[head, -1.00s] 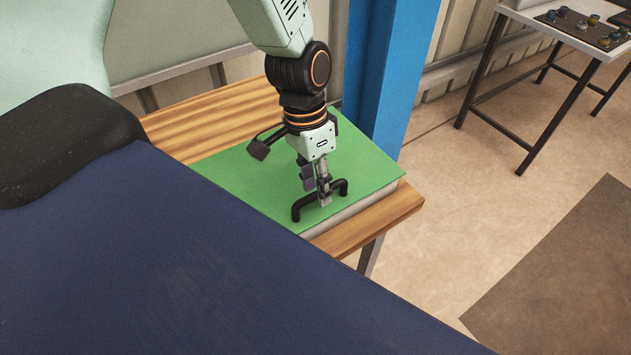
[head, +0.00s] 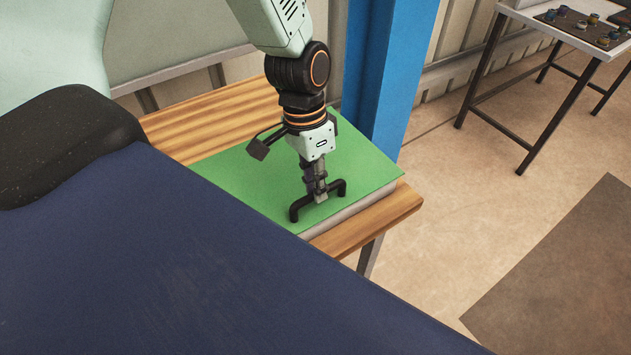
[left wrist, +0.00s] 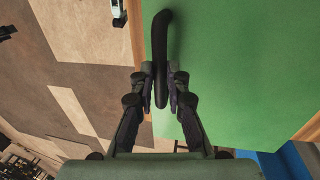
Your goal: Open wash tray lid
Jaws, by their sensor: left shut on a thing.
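The wash tray lid (head: 255,176) is a flat green panel lying on a pale tray (head: 352,212) on a wooden bench. It looks closed. A black bar handle (head: 298,208) stands near the lid's front right edge. In the left wrist view the two fingers (left wrist: 160,92) sit on either side of the black handle (left wrist: 162,35), with the green lid (left wrist: 240,60) behind. Part of the handle is hidden by the fingers. My right gripper is not in view.
The wooden bench (head: 215,118) shows bare at its back left and front right. A blue post (head: 385,75) stands close behind the lid. A side table (head: 570,42) with small coloured items is at the far right. A large dark blue surface (head: 180,265) fills the foreground.

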